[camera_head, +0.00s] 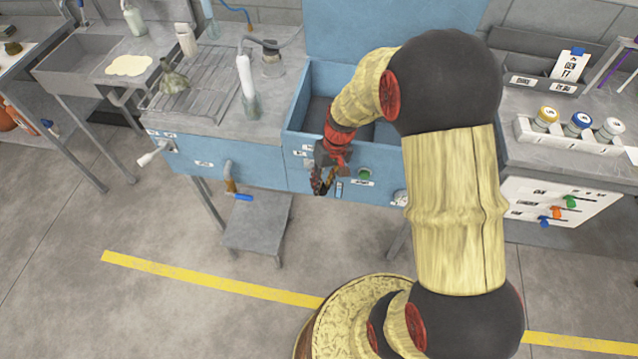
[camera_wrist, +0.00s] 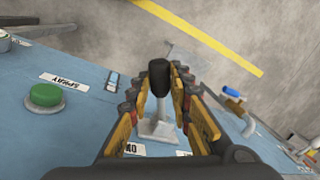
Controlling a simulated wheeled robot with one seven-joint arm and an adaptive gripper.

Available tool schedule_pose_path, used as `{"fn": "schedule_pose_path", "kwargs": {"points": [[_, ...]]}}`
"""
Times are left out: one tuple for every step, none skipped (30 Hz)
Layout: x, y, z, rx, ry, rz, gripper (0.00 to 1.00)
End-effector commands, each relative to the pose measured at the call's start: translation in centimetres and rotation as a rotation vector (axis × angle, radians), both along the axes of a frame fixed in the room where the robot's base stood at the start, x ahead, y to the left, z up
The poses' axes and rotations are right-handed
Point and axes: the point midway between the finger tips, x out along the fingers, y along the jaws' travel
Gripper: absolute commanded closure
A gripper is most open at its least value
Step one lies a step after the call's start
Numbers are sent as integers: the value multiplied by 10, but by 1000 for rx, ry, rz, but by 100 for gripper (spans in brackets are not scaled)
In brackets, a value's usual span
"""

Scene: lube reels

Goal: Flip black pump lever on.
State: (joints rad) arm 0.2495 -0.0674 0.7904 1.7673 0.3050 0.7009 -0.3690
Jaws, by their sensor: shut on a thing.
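The pump lever, with a black knob (camera_wrist: 158,76) and a pale metal stem and base, stands on the blue front panel (camera_wrist: 75,130) in the wrist view. My gripper (camera_wrist: 160,95) is shut on the lever, with one finger on each side of it. In the head view my gripper (camera_head: 322,184) is at the front panel of the blue station (camera_head: 265,175), and I cannot make out the lever there.
A green button (camera_head: 365,174) with a "SPRAY" label (camera_wrist: 63,82) sits nearby on the panel. A blue-handled valve (camera_wrist: 232,92) projects from the front. A white-handled lever (camera_head: 155,155) is farther left. A grey step (camera_head: 256,228) stands below. Floor in front is clear.

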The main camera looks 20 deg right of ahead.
Motion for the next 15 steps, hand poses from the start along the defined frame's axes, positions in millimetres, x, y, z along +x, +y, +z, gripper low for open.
{"fn": "schedule_pose_path", "kwargs": {"points": [[1,-1,1,0,-2,8,100],[1,-2,1,0,-2,14,100],[1,-2,1,0,-2,19,100],[1,-2,1,0,-2,23,100],[1,-2,1,-1,-2,25,100],[1,-3,1,-1,-2,28,100],[1,-3,1,-1,-2,29,100],[1,-3,1,-1,-2,30,100],[1,-3,1,-1,-2,31,100],[1,-3,1,-1,-2,31,100],[1,-3,1,-1,-2,31,100],[1,-3,1,-2,-2,31,100],[1,-3,1,-2,-2,31,100],[1,-3,1,-2,-3,31,100],[1,-3,1,-2,-3,31,100]]}}
